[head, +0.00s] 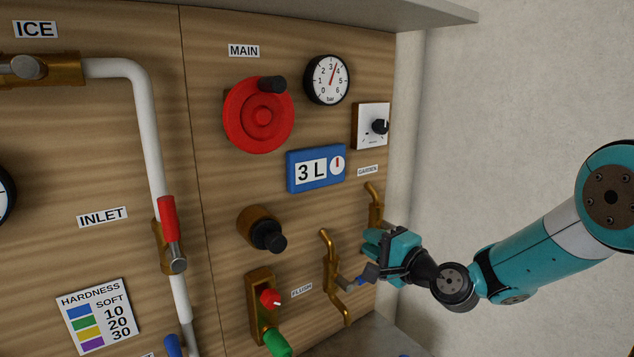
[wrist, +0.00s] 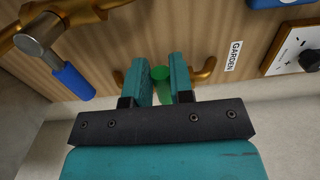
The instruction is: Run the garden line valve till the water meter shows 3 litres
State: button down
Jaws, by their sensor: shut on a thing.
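The water meter (head: 316,168) is a blue box on the wooden panel in the head view; it reads 3 L and has a small red-handed dial. The garden line (head: 374,204) is a brass pipe below the GARDEN label (head: 368,170). Its valve has a green handle (wrist: 162,88), seen in the wrist view between my fingers. My gripper (head: 374,246) is shut on this green handle, and hides it in the head view. The brass pipe (wrist: 204,72) shows beside the fingers. I cannot tell whether the valve is open or shut.
A blue-handled valve on a brass pipe (head: 329,262) stands just left of my gripper; its blue handle (wrist: 73,81) is close in the wrist view. Further left are a red wheel (head: 258,116) and a black knob (head: 267,235). The wall (head: 510,120) at right is bare.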

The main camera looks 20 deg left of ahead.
jog(key=c, duration=1.1)
grip_release()
jog(key=shift+w+d+r+p, duration=0.15)
jog(key=shift+w+d+p, duration=0.1)
jog(key=shift+p, duration=0.15)
jog(key=shift+o, duration=0.5)
jog(key=shift+r, duration=0.1)
jog(key=shift+s+a, duration=0.1)
jog(key=shift+a, duration=0.1)
jog(key=b+v, duration=0.5)
jog(key=v, duration=0.2)
jog(key=shift+r, duration=0.1)
